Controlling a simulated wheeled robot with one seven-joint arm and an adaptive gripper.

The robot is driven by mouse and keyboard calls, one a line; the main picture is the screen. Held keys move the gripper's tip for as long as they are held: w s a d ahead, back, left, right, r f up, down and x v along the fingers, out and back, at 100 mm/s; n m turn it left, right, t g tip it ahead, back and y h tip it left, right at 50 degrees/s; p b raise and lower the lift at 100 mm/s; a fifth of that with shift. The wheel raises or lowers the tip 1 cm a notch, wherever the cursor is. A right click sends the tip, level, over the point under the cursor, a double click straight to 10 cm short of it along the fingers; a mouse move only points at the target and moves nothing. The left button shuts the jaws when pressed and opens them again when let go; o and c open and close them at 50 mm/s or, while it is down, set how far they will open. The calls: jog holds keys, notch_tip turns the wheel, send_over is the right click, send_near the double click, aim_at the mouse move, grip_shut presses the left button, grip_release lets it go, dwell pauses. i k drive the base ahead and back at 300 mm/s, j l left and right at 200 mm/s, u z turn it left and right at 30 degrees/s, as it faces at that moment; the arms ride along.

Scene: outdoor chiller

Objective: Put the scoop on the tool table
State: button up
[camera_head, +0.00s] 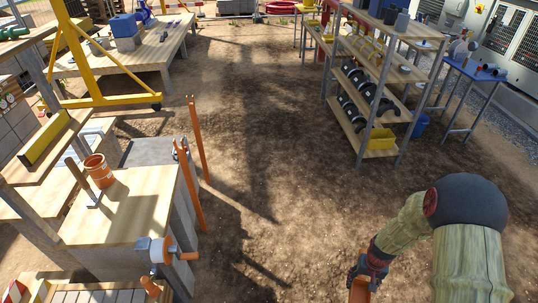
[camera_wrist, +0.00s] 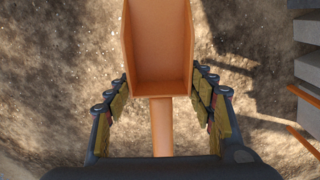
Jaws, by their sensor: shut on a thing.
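The scoop is orange, with an open box-shaped pan (camera_wrist: 158,45) and a straight handle (camera_wrist: 162,125). My gripper (camera_wrist: 160,100) is shut on the scoop, its fingers on either side of the handle and the back of the pan. In the head view my gripper (camera_head: 364,276) is at the lower right over bare ground, with a little of the scoop (camera_head: 359,292) showing at the bottom edge. Several tables are in view, and I cannot tell which is the tool table: a wooden-topped bench (camera_head: 135,222) at left, a long wooden table (camera_head: 160,52) at upper left, and a blue table (camera_head: 480,72) at right.
An orange pot (camera_head: 98,170) stands on the left bench, and a clamp-like fixture (camera_head: 160,249) is at its front corner. Orange posts (camera_head: 198,140) rise beside it. A yellow frame (camera_head: 110,100) stands behind. A loaded shelf rack (camera_head: 385,90) is at upper right. The middle ground is clear.

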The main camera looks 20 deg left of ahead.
aim_at(155, 200)
jog(key=i+j, duration=0.2)
jog(key=i, duration=0.2)
jog(key=i+j, duration=0.2)
jog(key=i, duration=0.25)
jog(key=i+j, duration=0.2)
jog(key=i, duration=0.2)
jog(key=i+j, duration=0.2)
jog(key=i, duration=0.2)
jog(key=i+u, duration=0.2)
jog(key=u, duration=0.25)
jog(key=i+l+u, duration=0.1)
jog(key=u, duration=0.4)
jog(key=i+l+u, duration=0.2)
jog(key=u, duration=0.25)
jog(key=i+l, duration=0.05)
